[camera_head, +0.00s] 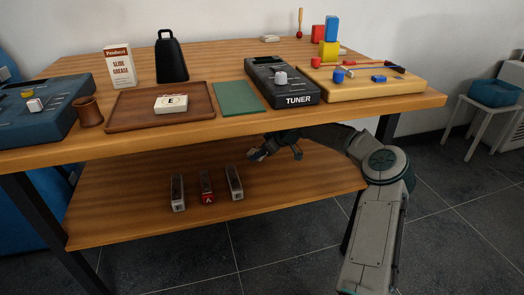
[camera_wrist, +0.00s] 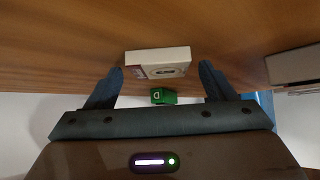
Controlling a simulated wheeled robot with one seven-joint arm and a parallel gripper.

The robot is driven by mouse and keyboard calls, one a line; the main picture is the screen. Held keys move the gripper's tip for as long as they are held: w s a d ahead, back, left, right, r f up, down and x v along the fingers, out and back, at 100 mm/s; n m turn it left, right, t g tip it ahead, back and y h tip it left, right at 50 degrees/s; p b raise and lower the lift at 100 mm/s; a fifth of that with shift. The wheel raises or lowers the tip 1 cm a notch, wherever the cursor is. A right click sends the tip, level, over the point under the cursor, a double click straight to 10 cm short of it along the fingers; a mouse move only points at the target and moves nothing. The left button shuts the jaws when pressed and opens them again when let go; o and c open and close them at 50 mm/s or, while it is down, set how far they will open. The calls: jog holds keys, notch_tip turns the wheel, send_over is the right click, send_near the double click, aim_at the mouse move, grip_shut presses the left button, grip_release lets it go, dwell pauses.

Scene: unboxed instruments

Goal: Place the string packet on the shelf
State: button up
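A small white packet marked with a letter (camera_head: 171,103) lies on the brown tray (camera_head: 205,97) on the tabletop. The lower shelf (camera_head: 120,215) is a wooden board under the table. My gripper (camera_head: 275,152) is under the tabletop's front edge, over the back right of that shelf. In the wrist view my gripper (camera_wrist: 163,82) is open, its fingers apart on either side of a white box (camera_wrist: 158,62) with a dark oval mark. A gap shows at the right finger. A small green box (camera_wrist: 164,96) shows just below it. I cannot tell whether either is a string packet.
The tuner (camera_head: 282,82), green mat (camera_head: 238,98), black cowbell (camera_head: 171,58) and slide grease box (camera_head: 119,65) are on top. The tabletop edge overhangs my gripper. The shelf's front right is clear.

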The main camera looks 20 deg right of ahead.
jog(key=shift+r, duration=0.1)
jog(key=p+v, duration=0.3)
jog(key=v, duration=0.3)
jog(key=s+d+p, duration=0.1)
jog(key=s+d, duration=0.1)
jog(key=s+d+p, duration=0.1)
jog(key=s+d, duration=0.2)
jog(key=s+d+p, duration=0.1)
jog(key=s+d, duration=0.2)
jog(key=shift+f, duration=0.35)
jog(key=shift+s, duration=0.1)
